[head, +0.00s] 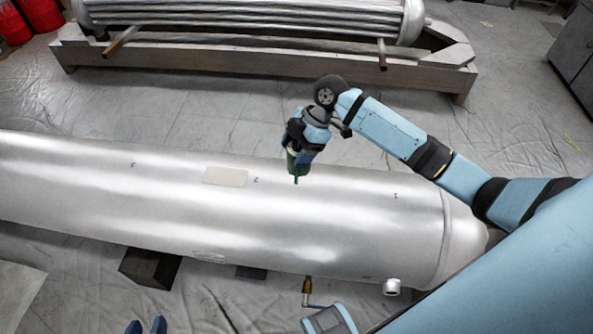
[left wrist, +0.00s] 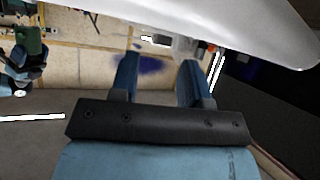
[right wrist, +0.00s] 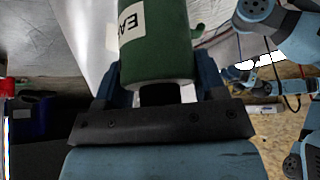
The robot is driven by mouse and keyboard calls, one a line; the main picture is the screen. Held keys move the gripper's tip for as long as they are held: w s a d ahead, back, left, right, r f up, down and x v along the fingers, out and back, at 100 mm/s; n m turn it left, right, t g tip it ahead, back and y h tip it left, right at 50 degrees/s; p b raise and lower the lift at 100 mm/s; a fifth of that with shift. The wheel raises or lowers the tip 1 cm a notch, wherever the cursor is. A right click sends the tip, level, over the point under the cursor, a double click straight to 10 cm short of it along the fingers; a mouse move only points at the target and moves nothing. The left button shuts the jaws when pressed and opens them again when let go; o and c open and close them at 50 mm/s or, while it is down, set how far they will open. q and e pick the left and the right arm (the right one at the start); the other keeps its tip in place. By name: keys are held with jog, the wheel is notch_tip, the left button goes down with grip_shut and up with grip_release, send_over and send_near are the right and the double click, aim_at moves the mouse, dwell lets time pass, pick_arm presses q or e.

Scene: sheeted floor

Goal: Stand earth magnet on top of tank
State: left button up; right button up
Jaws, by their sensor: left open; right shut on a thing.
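The tank (head: 120,190) is a long silver cylinder lying on its side across the head view. The earth magnet (right wrist: 155,45) is a green cylinder with a pale label reading "EA" in the right wrist view. My right gripper (right wrist: 158,85) is shut on it. In the head view the right gripper (head: 299,155) is over the tank's upper side, the green magnet (head: 297,168) partly hidden by it. I cannot tell whether the magnet touches the tank. My left gripper (head: 146,326) is open and empty at the bottom edge; its fingers show apart in the left wrist view (left wrist: 160,82).
A pale rectangular plate (head: 226,176) lies on the tank's surface, left of the right gripper. Dark blocks (head: 150,267) stand below the tank. A tube bundle (head: 250,14) rests in a wooden frame (head: 200,62) behind. Sheeted floor lies clear between frame and tank.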

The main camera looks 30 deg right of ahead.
jog(key=shift+f, duration=1.35)
notch_tip(320, 180, down, 3)
jog(key=shift+f+b, duration=0.2)
jog(key=shift+b, duration=0.35)
jog(key=shift+f, duration=0.35)
pick_arm(q)
jog(key=shift+d, duration=0.1)
pick_arm(e)
jog(key=shift+f, duration=0.1)
jog(key=o, duration=1.1)
jog(key=shift+f, duration=0.1)
